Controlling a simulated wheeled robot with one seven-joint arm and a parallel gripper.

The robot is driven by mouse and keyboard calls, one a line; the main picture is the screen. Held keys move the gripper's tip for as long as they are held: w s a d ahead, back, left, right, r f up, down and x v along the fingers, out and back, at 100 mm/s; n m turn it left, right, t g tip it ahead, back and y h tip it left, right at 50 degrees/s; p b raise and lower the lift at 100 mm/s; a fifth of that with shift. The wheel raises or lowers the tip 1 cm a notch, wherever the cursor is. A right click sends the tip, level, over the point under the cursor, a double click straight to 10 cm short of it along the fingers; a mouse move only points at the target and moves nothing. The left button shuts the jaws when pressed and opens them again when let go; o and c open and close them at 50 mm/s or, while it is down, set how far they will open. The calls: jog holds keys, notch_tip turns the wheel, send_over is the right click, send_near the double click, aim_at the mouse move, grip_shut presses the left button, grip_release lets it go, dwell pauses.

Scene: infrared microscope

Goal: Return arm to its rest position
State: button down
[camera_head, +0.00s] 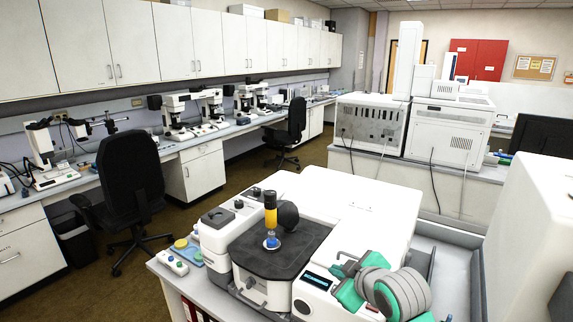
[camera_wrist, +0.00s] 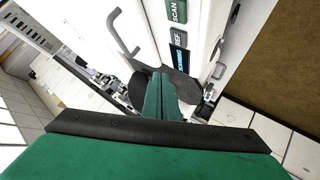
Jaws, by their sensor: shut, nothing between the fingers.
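My gripper (camera_head: 341,268) is at the lower right of the head view, in front of and above the right side of the white infrared microscope (camera_head: 367,199). In the wrist view its green fingers (camera_wrist: 161,88) are together, with nothing between them. My grey and green arm is folded close in behind it. The microscope's dark stage (camera_head: 253,262) lies to the left of my gripper. A yellow and black upright part (camera_head: 270,213) with a blue piece below it stands over the stage. The wrist view shows the SCAN (camera_wrist: 177,11) and REF labels on a white panel.
The bench holds a small button box (camera_head: 171,262) and coloured round pieces (camera_head: 181,243) left of the microscope. A white housing (camera_head: 530,235) stands close on the right. Two black chairs (camera_head: 131,180) and a side bench with several microscopes are farther off.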

jog(key=a+f+m+t+y, duration=0.2)
jog(key=a+f+m+t, duration=0.35)
jog(key=a, duration=0.75)
jog(key=s+a+f+m+h, duration=0.35)
jog(key=s+f+m, duration=0.25)
jog(key=s+f, duration=0.5)
jog(key=s+f+m+h, duration=0.1)
jog(key=s+f, duration=0.3)
jog(key=s, duration=0.5)
jog(key=s+f+m+h, duration=0.1)
jog(key=s+f, duration=0.3)
jog(key=s, duration=0.5)
jog(key=s+d+r+n, duration=0.2)
jog(key=s+n, duration=0.1)
jog(key=s, duration=1.4)
jog(key=shift+n+g+y, duration=0.35)
